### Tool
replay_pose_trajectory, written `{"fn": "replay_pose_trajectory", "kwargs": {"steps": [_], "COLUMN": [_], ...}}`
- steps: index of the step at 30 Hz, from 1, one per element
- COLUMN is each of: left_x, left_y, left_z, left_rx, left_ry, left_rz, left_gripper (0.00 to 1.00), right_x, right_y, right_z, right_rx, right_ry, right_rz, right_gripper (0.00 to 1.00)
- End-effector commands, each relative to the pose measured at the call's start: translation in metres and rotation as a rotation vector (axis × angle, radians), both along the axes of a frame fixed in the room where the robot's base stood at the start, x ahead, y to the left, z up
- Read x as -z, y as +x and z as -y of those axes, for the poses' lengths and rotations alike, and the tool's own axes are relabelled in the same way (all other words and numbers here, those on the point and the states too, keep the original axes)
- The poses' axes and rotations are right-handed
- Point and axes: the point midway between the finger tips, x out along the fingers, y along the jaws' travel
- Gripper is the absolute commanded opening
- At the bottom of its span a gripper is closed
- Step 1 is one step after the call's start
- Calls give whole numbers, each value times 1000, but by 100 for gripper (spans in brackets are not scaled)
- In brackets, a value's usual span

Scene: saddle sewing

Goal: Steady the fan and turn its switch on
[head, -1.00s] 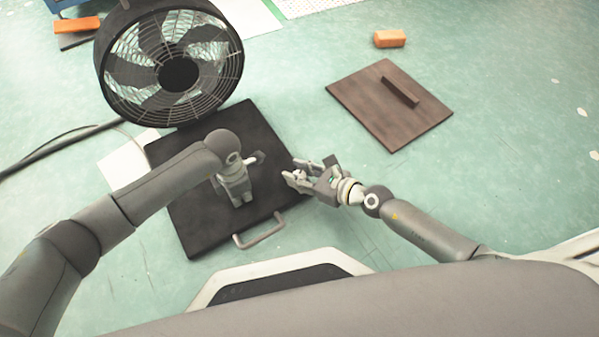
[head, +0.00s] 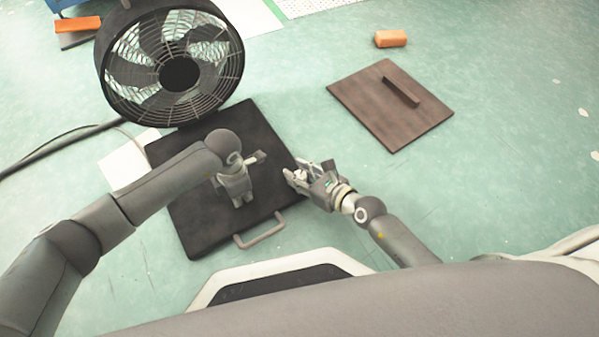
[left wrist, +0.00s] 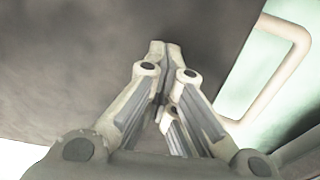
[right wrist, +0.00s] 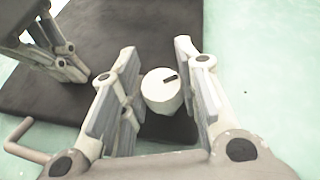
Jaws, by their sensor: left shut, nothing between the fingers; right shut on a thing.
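The black fan (head: 176,73) stands upright at the back of its dark square base plate (head: 262,130), its round grille facing forward. My left gripper (head: 238,200) points down at the middle of the plate. In the left wrist view my left gripper (left wrist: 164,48) is shut and empty, its tips against or just over the dark surface. The switch, a round white knob with a dark mark (right wrist: 158,95), sits at the plate's right edge. My right gripper (right wrist: 157,50) is shut on it, one finger on each side. In the head view my right gripper (head: 295,178) mostly hides the knob.
A grey handle (head: 260,232) sticks out from the plate's front edge. A black cable (head: 55,147) runs left.

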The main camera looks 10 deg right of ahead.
Motion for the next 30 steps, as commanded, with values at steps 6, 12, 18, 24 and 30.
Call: {"fn": "replay_pose_trajectory", "kwargs": {"steps": [6,12,18,24,30], "left_x": [5,5,5,5,5], "left_y": [-3,-3,-3,-3,-3], "left_z": [-3,-3,-3,-4,-4], "left_rx": [-1,-1,-2,-2,-2], "left_ry": [7,8,9,9,10], "left_rz": [-8,-8,-8,-9,-9], "left_gripper": [0,0,0,0,0], "right_x": [-1,0,0,-5,-21], "right_y": [-1,-1,-1,-15,-47], "right_z": [-4,-2,0,9,29], "right_rx": [-5,-3,-1,-1,-2], "right_ry": [7,3,1,0,0], "right_rz": [-1,-1,-1,-2,-2], "right_gripper": [40,52,52,52,52]}}
